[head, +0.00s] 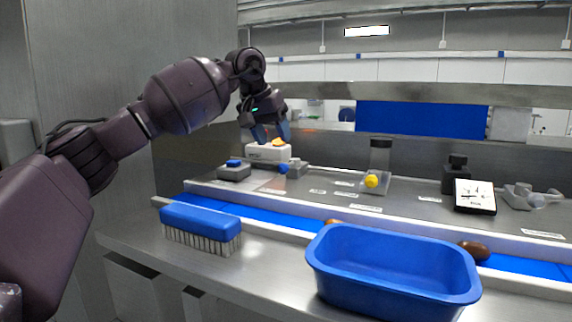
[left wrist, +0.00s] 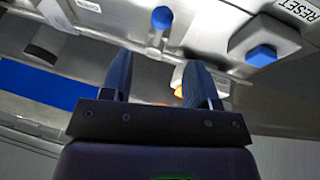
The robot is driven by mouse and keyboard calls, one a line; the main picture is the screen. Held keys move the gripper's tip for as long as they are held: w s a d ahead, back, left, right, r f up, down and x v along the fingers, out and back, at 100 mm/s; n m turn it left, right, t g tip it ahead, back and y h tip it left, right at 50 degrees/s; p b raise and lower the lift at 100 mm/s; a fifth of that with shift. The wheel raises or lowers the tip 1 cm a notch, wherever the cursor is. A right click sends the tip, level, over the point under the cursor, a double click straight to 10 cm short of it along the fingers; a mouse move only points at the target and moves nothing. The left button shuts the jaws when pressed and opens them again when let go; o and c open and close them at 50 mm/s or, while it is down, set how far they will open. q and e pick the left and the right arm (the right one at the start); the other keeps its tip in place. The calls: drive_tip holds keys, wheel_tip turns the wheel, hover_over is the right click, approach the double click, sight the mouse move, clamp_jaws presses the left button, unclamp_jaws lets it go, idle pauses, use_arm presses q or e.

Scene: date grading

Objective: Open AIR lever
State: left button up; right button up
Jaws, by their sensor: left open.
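My left gripper (head: 271,134) is open and empty, its two dark blue fingers pointing down just above a white box (head: 262,153) at the back left of the counter. An orange-yellow part (head: 278,143) shows on top of the box beside the fingertips. A blue knob (head: 283,169) is low in front of it. In the left wrist view, the gripper (left wrist: 159,62) has a clear gap between its fingers, and a blue-ended lever (left wrist: 162,20) lies beyond them. I cannot read an AIR label, so I cannot tell which part is the AIR lever. My right gripper is out of view.
A blue button block (left wrist: 262,54) marked RESET stands beside the lever. A blue brush (head: 200,220), a blue tub (head: 390,262) and a brown date (head: 474,250) are nearer. A clear bottle with a yellow ball (head: 371,181) and a small screen (head: 475,196) stand to the right.

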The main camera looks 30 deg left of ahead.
use_arm(q)
drive_tip(key=x, duration=0.8)
drive_tip(key=shift+w+b, duration=0.15)
drive_tip(key=shift+b, duration=0.15)
drive_tip(key=shift+c, duration=0.2)
clamp_jaws()
